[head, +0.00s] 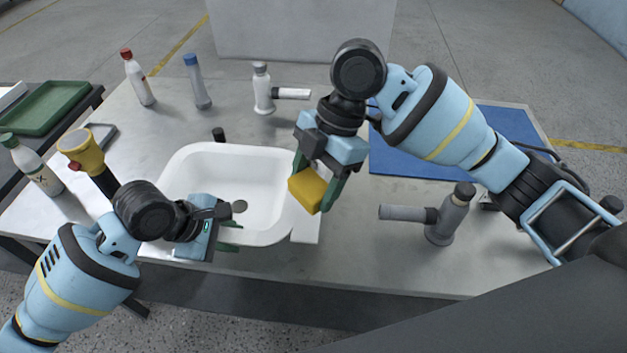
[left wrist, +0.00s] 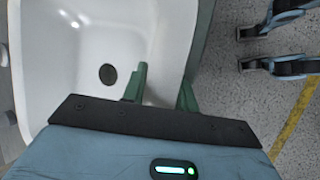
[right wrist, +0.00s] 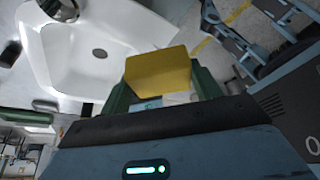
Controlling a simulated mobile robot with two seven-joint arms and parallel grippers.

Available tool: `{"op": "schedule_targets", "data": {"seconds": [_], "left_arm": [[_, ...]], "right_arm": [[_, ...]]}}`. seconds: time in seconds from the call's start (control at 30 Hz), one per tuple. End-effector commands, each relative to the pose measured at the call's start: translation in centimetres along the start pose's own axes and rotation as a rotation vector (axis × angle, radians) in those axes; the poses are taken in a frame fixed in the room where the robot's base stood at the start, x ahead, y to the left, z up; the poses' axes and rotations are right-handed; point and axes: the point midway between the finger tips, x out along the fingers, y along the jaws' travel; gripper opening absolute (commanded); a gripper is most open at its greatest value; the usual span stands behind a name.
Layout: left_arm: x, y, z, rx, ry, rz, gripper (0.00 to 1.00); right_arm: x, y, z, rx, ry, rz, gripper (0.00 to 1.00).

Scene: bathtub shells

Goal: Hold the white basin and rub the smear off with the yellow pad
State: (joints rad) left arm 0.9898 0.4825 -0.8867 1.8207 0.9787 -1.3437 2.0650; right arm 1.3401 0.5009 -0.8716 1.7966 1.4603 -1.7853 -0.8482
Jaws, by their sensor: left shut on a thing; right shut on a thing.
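The white basin (head: 262,168) lies on the grey table with its hollow facing up; a dark round drain (head: 239,206) shows in its floor. My left gripper (head: 230,236) is shut on the basin's near rim; the left wrist view shows one green finger inside the wall and one outside (left wrist: 162,92). My right gripper (head: 318,180) is shut on the yellow pad (head: 306,192), at the basin's right rim in the head view. The pad also shows in the right wrist view (right wrist: 158,78). I cannot tell whether it touches the basin. I make out no clear smear.
Several bottles stand at the back and left, including a red-capped one (head: 138,78) and a blue-capped one (head: 197,82). A grey fitting (head: 450,215) stands at the right. A blue mat (head: 420,170) lies behind it. A green tray (head: 48,108) is at far left.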

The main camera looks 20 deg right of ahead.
Motion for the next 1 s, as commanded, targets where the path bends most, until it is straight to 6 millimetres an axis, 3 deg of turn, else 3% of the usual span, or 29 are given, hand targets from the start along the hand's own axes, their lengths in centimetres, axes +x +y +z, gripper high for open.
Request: {"op": "schedule_targets", "data": {"seconds": [0.13,0.17,0.37,0.73,1.0], "left_arm": [[0.0,0.0,-0.1,-0.001,0.002,-0.001,0.11],[0.0,0.0,-0.1,-0.001,0.002,-0.001,0.3],[0.0,0.0,-0.1,-0.001,0.001,-0.001,0.54],[-0.6,0.0,-0.1,-0.001,0.001,0.001,0.54],[-5.2,0.1,-0.1,0.0,0.003,0.003,0.54]], "right_arm": [[0.0,0.0,0.0,0.0,0.0,0.0,0.45],[0.0,0.0,0.0,0.0,0.0,0.0,0.45],[0.0,0.0,0.0,0.0,0.0,0.0,0.45],[0.0,0.0,0.0,0.0,0.0,0.0,0.45],[0.0,0.0,0.0,0.0,0.0,0.001,0.45]]}}
